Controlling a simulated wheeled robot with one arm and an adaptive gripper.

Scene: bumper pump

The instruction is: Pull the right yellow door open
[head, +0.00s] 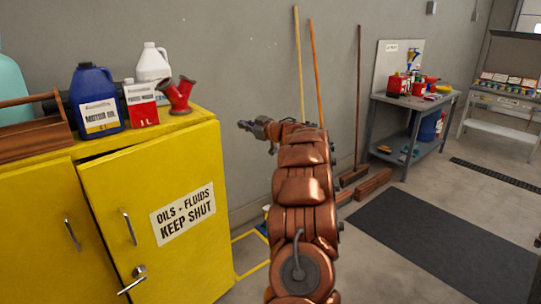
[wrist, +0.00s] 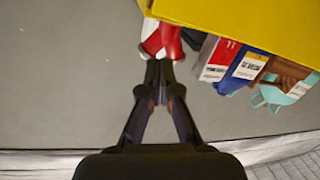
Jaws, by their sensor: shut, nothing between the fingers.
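The right yellow door (head: 155,260) is on the front of the yellow cabinet (head: 195,122) in the head view. It bears a white "OILS + FLUIDS KEEP SHUT" label, a vertical bar handle (head: 128,227) and a lever latch (head: 133,280) below. A dark gap shows along its top left edge; I cannot tell whether it stands slightly ajar. My gripper (head: 245,126) is right of the cabinet, near the height of its top, apart from door and handle. In the wrist view my gripper (wrist: 162,75) is shut and empty; the door's handle is not seen there.
On the cabinet stand a blue motor oil jug (head: 97,100), a white jug (head: 151,63), a red-and-white can (head: 140,103), a red pipe fitting (head: 177,95) and a wooden tote (head: 30,130). The left door (head: 40,235) adjoins. Brooms lean on the wall; open floor lies right.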

